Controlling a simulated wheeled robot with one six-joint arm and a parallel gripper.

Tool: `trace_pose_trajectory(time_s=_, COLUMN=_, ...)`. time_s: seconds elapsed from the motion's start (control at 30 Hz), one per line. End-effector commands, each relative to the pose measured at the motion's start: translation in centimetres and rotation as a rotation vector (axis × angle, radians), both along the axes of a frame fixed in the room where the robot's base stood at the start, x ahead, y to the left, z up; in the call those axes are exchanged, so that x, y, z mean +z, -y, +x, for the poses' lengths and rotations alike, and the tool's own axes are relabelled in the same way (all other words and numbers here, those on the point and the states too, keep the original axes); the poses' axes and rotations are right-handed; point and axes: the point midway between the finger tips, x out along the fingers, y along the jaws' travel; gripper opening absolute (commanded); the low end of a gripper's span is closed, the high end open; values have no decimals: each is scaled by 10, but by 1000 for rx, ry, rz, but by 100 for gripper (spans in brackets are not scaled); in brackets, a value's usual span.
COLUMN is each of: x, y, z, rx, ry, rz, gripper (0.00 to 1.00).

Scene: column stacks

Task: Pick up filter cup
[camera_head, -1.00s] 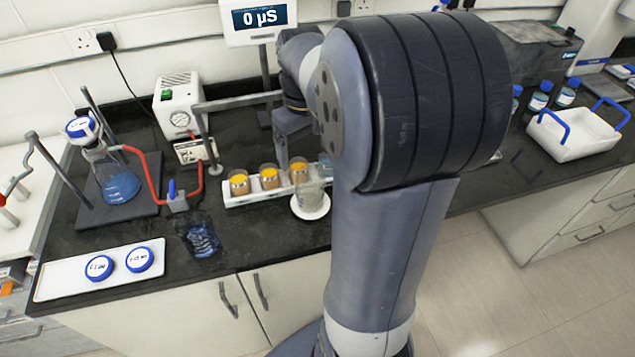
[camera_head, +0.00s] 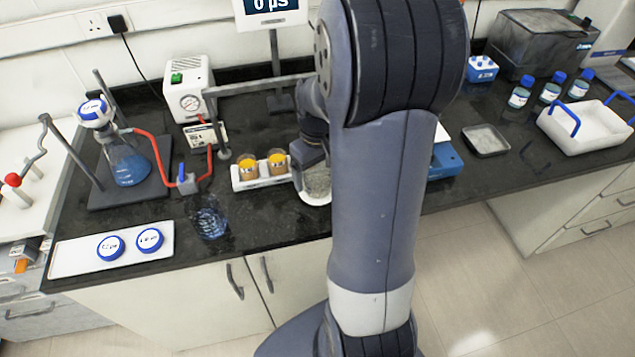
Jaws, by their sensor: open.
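A white rack (camera_head: 243,187) stands mid-bench with two clear cups of orange-brown filling, a left one (camera_head: 249,168) and a right one (camera_head: 277,162). I cannot tell for sure which vessel is the filter cup. My arm hides the rack's right end.
A flask (camera_head: 128,165) with red tubing stands on a dark base at left, near a pump (camera_head: 188,88). A white tray (camera_head: 78,257) holds two blue-rimmed discs. A blue-patterned glass (camera_head: 209,222) is near the front. A white basket (camera_head: 590,125) stands far right.

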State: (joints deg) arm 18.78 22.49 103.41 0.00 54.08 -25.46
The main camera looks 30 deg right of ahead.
Motion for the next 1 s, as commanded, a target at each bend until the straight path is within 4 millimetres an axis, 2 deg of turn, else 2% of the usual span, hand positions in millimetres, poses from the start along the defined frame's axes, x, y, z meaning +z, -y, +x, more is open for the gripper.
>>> trace_pose_trajectory(time_s=0.13, x=0, y=0, z=0, rx=0, ry=0, rz=0, gripper=85)
trace_pose_trajectory(time_s=0.87, x=1, y=0, z=0, rx=0, ry=0, rz=0, gripper=25)
trace_pose_trajectory(time_s=1.0, x=1, y=0, z=0, rx=0, ry=0, rz=0, gripper=25)
